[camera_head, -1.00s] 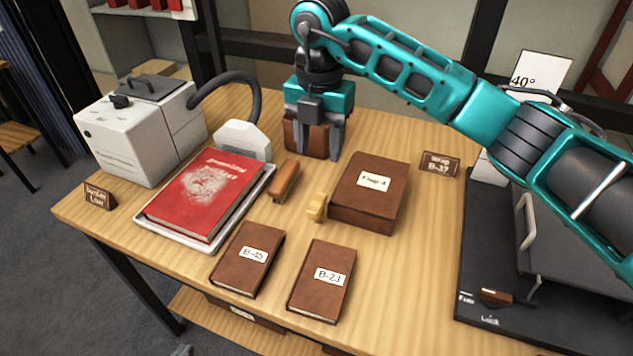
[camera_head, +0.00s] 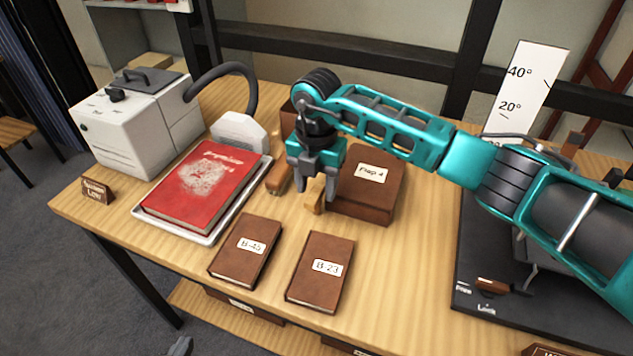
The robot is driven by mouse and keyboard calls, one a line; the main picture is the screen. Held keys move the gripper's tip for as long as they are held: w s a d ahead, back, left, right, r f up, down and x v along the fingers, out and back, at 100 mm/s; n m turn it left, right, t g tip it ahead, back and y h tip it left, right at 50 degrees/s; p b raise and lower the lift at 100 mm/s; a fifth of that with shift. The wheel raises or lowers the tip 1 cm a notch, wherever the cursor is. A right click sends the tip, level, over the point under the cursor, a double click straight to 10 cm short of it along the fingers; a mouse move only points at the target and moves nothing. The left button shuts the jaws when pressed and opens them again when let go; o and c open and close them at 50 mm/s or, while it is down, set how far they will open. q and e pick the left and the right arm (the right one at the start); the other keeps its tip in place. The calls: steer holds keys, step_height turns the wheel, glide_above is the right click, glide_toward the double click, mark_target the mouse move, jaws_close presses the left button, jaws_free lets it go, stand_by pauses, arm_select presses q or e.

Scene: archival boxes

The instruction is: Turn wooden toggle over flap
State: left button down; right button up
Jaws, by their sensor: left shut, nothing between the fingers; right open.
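The small light wooden toggle (camera_head: 314,205) is at the left side of the brown box labelled "Flap 4" (camera_head: 372,185). My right gripper (camera_head: 316,188) is open, pointing down just above and behind the toggle. Its fingers partly cover the toggle and the box's left edge, and I cannot tell whether they touch it. The flap itself cannot be made out apart from the box. A small grey part of what looks like my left gripper (camera_head: 181,346) shows at the bottom edge, shut and empty, well away from the box.
A brown wooden piece (camera_head: 276,180) lies left of my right gripper. The red book (camera_head: 203,184) is on a tray. Books B-45 (camera_head: 246,250) and B-23 (camera_head: 321,272) lie in front. A white machine (camera_head: 135,125) stands at left, a black device (camera_head: 470,290) at right.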

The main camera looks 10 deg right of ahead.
steer(key=c, duration=0.6)
jaws_close()
